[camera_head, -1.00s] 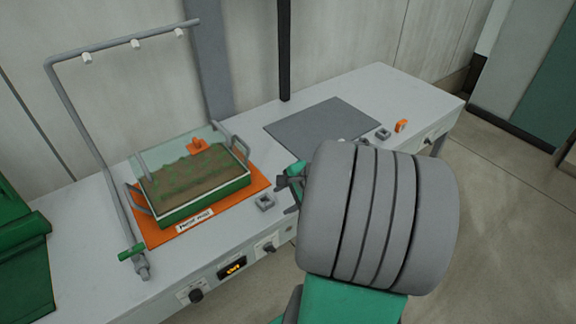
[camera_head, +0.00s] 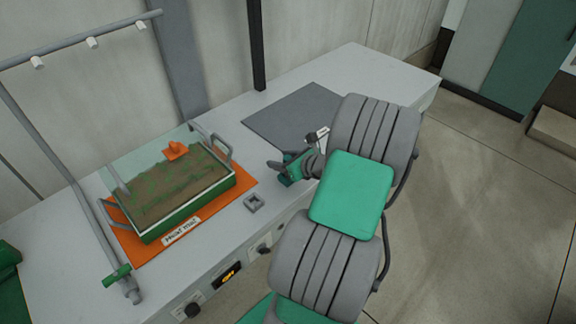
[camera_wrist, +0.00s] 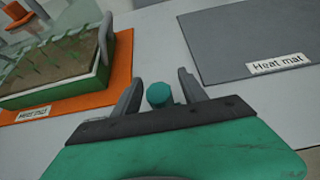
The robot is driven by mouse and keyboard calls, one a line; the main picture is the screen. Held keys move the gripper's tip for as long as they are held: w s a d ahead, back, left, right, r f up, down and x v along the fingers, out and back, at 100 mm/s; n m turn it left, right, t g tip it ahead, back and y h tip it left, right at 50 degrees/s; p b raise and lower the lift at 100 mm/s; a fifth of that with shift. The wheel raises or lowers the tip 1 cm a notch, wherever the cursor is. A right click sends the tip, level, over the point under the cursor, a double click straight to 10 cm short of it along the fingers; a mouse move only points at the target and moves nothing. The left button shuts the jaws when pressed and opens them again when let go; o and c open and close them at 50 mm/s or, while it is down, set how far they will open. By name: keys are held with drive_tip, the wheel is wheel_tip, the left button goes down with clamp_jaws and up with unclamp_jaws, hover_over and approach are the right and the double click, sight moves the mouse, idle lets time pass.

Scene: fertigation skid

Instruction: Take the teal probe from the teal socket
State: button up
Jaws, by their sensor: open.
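The teal probe (camera_wrist: 160,94) shows in the wrist view as a short teal cylinder with a round top. It stands between the two grey fingers of my gripper (camera_wrist: 160,77), close to the palm. The fingers are apart, with a visible gap on either side of the probe. In the head view my gripper (camera_head: 276,167) is low over the bench, right of the plant tray, and I cannot make out the probe there. The teal socket is not distinguishable in either view; my gripper and arm cover that area.
A soil tray (camera_head: 150,238) with handles stands on an orange heat mat (camera_head: 125,240) to the left. A small grey square socket (camera_head: 254,203) is near the front edge. A grey mat (camera_head: 285,117) lies behind my gripper.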

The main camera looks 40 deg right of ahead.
drive_tip(key=shift+c, duration=0.2)
clamp_jaws()
idle(0.4)
